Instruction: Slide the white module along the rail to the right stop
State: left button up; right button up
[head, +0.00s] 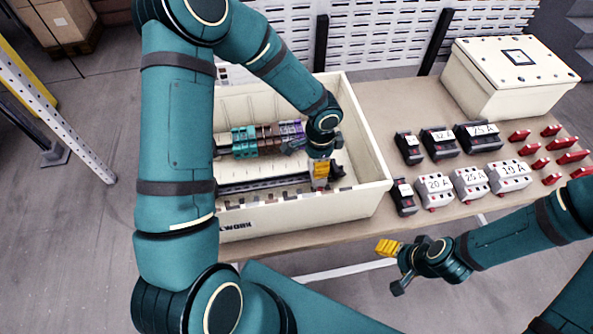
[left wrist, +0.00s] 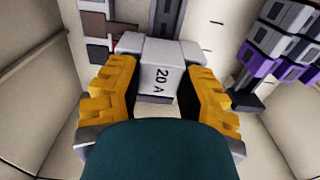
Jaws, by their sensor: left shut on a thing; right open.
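The white module (left wrist: 161,75), marked 20 A, is between the yellow fingers of my left gripper (left wrist: 160,98), which is shut on it. In the head view my left gripper (head: 320,172) points down into the open cream box, at the right part of the lower rail (head: 262,184), and hides most of the module. A dark piece (head: 338,172) sits just right of the fingers; I cannot tell whether it is the right stop or whether the module touches it. My right gripper (head: 388,247) is open and empty in front of the table edge.
The cream box wall (head: 368,150) stands close right of my left gripper. Teal, brown and purple blocks (head: 265,138) fill an upper row behind it. Black modules (head: 440,142), other white modules (head: 471,183) and red pieces (head: 541,163) lie right on the table, before a lidded box (head: 510,80).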

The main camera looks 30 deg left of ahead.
pick_arm(q)
jog(key=shift+w+d+f+b, duration=0.15)
jog(key=shift+w+d+b, duration=0.15)
jog(key=shift+d, duration=0.15)
jog(key=shift+w+d+f+b, duration=0.15)
jog(key=shift+d+b, duration=0.1)
jog(key=shift+d, duration=0.2)
dwell(2.9)
dwell(0.5)
jog(key=o, duration=1.1)
jog(key=shift+o, duration=0.2)
jog(key=shift+w+r, duration=0.2)
jog(key=shift+a, duration=0.1)
jog(key=shift+r, duration=0.2)
jog(key=shift+r+p, duration=0.65)
jog(key=shift+r, duration=0.2)
